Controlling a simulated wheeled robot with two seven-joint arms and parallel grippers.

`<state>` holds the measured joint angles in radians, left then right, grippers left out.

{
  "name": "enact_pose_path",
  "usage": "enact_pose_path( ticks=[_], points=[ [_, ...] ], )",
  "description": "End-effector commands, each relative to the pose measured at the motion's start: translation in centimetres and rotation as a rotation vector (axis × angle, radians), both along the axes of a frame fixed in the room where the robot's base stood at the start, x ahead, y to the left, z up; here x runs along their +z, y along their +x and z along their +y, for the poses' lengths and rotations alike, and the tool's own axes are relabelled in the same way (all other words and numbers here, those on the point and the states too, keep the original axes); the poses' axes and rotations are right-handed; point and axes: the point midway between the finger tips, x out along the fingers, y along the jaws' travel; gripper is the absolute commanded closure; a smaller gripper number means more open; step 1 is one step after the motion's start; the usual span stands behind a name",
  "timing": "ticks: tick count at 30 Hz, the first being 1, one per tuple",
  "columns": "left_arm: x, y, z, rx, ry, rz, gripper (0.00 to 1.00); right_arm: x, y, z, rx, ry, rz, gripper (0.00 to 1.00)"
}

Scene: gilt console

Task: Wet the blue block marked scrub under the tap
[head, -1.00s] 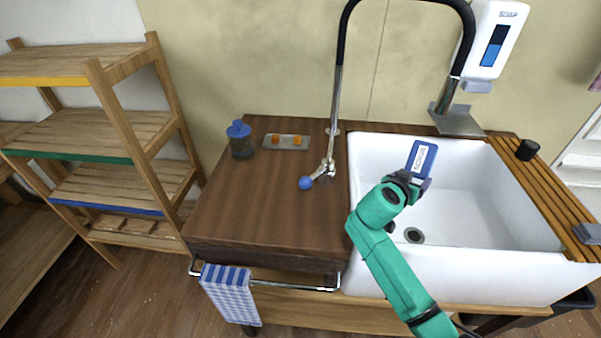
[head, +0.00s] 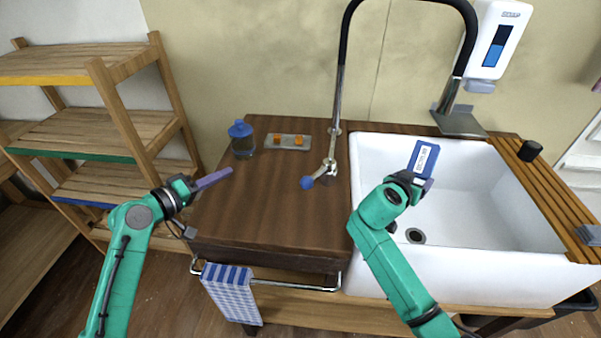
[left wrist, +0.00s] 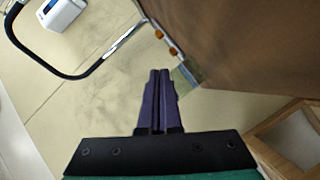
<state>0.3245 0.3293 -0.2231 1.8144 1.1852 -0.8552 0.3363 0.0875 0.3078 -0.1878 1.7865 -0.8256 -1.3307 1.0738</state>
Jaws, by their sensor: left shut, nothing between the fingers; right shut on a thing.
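The blue block marked scrub (head: 423,158) has a white label and is held upright over the sink (head: 470,185). My right gripper (head: 421,182) is shut on its lower end. The black tap (head: 343,75) arches above, its spout end (head: 447,98) behind and to the right of the block. The tap's lever has a blue knob (head: 306,183) at the left of the sink. No water stream shows. My left gripper (head: 214,179) is shut and empty, over the left edge of the wooden counter. Its closed purple fingers also show in the left wrist view (left wrist: 158,100).
A blue-lidded jar (head: 241,139) and a small tray with orange pieces (head: 287,141) stand at the counter's back. A soap dispenser (head: 497,40) hangs on the wall. A checked towel (head: 230,292) hangs on the front rail. Wooden shelves (head: 90,130) stand left. The middle counter is clear.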

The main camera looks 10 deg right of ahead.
Motion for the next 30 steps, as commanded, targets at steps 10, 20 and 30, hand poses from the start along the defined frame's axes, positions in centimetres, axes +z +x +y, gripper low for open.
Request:
enact_pose_path(
  ticks=[10,20,30],
  points=[
    [3.1,-4.7,-8.1,-0.259,-0.139,0.054,1.0,0.0,0.0,0.0,0.0,0.0,0.0,0.87],
    [2.5,-2.2,-13.7,-0.257,-0.139,0.053,1.0,0.0,0.0,0.0,0.0,0.0,0.0,0.87],
    [0.6,-2.9,-18.3,-0.254,-0.137,0.055,1.0,0.0,0.0,0.0,0.0,0.0,0.0,0.87]
  ],
)
